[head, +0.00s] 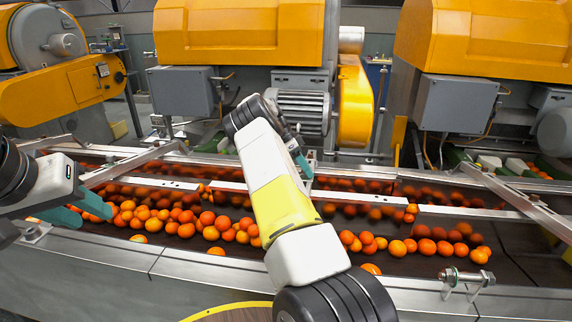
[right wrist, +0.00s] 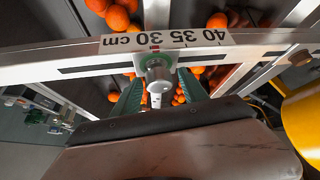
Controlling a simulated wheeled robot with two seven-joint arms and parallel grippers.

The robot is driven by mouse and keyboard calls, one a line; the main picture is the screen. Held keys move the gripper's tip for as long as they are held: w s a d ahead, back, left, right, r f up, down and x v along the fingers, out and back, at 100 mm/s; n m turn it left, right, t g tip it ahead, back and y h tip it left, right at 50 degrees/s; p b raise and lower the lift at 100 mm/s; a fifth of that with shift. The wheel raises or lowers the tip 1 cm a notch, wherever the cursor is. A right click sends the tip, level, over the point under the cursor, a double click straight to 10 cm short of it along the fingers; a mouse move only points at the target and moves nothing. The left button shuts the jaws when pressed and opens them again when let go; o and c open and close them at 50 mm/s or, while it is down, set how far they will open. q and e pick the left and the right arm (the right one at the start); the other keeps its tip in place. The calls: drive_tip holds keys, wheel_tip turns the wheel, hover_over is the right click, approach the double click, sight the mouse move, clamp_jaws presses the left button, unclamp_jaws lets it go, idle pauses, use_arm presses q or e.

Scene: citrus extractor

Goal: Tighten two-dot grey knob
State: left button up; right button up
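A grey round knob (right wrist: 158,76) sits on a metal rail with a printed centimetre scale (right wrist: 165,40) in the right wrist view. I cannot make out dots on it. My right gripper (right wrist: 161,96) is open, its two teal fingers on either side of the knob and apart from each other. In the head view my right arm reaches over the conveyor, and the right gripper (head: 301,160) is partly hidden behind its own wrist; the knob is not clearly seen there. My left gripper (head: 80,210) is open and empty over the conveyor's left part.
Oranges (head: 200,222) lie along the conveyor under the rails. A bolt-like metal fitting (head: 466,278) stands on the front edge at right. Yellow machines (head: 240,32) and a grey motor (head: 302,112) stand behind. Slanted metal bars (head: 515,200) cross the belt.

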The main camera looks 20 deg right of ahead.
idle(0.3)
drive_tip(key=v, duration=0.7)
drive_tip(key=shift+r, duration=0.25)
drive_tip(key=shift+w+a, duration=0.1)
drive_tip(key=shift+a, duration=0.05)
drive_tip(key=s+a+r+n+t+y, duration=0.3)
drive_tip(key=s+a+r+n, duration=0.15)
drive_tip(key=s+r, duration=0.4)
drive_tip(key=s+a+r+n+t+y, duration=0.3)
drive_tip(key=s+a+r+n, duration=0.15)
drive_tip(key=s+r, duration=0.35)
drive_tip(key=s+a+n+t, duration=0.2)
drive_tip(key=s+a+n, duration=0.4)
drive_tip(key=s, duration=0.4)
drive_tip(key=s+a+r+n+t+y, duration=0.1)
drive_tip(key=s+a+n+t, duration=0.1)
drive_tip(key=s+a+n, duration=0.4)
drive_tip(key=s+a, duration=0.3)
drive_tip(key=s, duration=0.2)
drive_tip(key=shift+a+r+n+y, duration=0.25)
drive_tip(key=shift+a+n+y, duration=0.05)
